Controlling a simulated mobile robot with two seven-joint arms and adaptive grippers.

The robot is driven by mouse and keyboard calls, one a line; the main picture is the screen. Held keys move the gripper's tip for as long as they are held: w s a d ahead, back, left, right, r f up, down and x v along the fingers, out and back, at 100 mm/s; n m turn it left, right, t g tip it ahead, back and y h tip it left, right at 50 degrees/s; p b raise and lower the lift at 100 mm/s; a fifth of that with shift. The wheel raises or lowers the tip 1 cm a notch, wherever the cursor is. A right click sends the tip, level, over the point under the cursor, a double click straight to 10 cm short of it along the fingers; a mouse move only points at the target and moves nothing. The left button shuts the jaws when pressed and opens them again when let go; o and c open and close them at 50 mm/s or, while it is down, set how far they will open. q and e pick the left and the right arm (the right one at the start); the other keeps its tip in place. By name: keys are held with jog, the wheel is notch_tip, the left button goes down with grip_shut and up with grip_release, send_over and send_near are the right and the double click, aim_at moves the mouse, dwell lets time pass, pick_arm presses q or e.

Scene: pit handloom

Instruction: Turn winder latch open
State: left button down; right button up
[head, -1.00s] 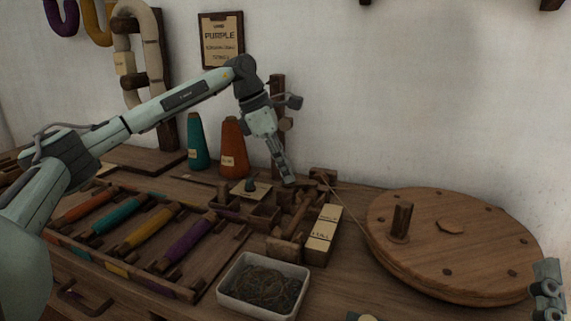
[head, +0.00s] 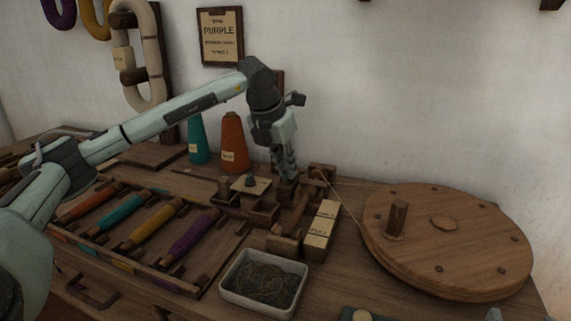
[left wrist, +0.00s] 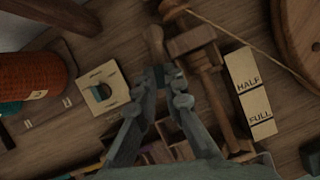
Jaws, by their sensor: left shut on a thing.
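The wooden winder (head: 301,211) stands on the bench right of centre. It also shows in the left wrist view (left wrist: 208,82) as a turned spindle with a block across it. My left gripper (head: 288,180) points down at its back left end. In the left wrist view its fingertips (left wrist: 167,78) are close together and shut on a small part beside the spindle, seemingly the winder latch; the fingers largely hide it. A rounded wooden piece (left wrist: 155,40) lies just beyond the tips. A pale part of my right arm (head: 493,315) shows at the bottom edge; its jaws cannot be made out.
A large wooden disc (head: 462,240) stands at right, with a thread running to the winder. A white tray of thread (head: 236,297), coloured bobbins (head: 152,229) and an orange cone (head: 234,143) are nearby.

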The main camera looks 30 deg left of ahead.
pick_arm(q)
jog(key=shift+d+n+y, duration=0.1)
jog(key=shift+n+y, duration=0.4)
jog(key=shift+n, duration=0.9)
pick_arm(e)
jog(key=shift+w+d+f+g+h, duration=0.1)
jog(key=shift+d+f+g+h, duration=0.15)
jog(key=shift+f, duration=0.25)
jog(key=shift+d+f+g+h, duration=0.15)
jog(key=shift+d+f+g, duration=0.1)
jog(key=shift+f, duration=0.35)
pick_arm(q)
jog(key=c, duration=1.6)
grip_release()
jog(key=shift+r, duration=0.1)
pick_arm(e)
jog(key=shift+f, duration=0.1)
pick_arm(q)
jog(key=v, duration=1.2)
jog(key=shift+w, duration=0.15)
